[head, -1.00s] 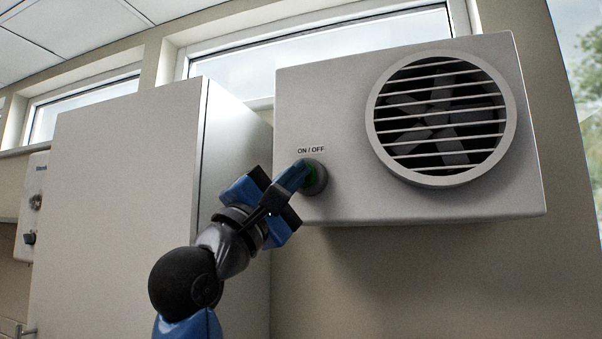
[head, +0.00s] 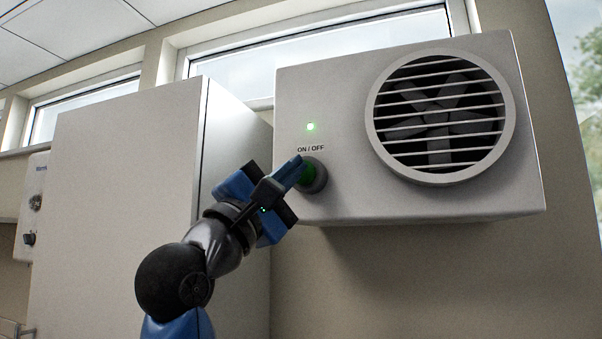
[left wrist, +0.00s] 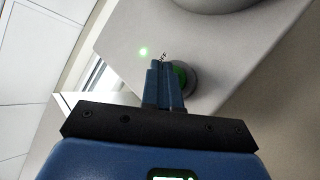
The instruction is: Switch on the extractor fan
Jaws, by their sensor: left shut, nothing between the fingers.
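The extractor fan (head: 340,110) is a pale grey box on the wall, with a round slatted grille (head: 440,118) at its right. My right gripper is out of view.
A tall pale cabinet (head: 120,190) stands left of the fan, close to my left arm. A wall unit with knobs (head: 35,205) is at the far left. Windows (head: 320,50) run behind. The wall below the fan (head: 420,285) is clear.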

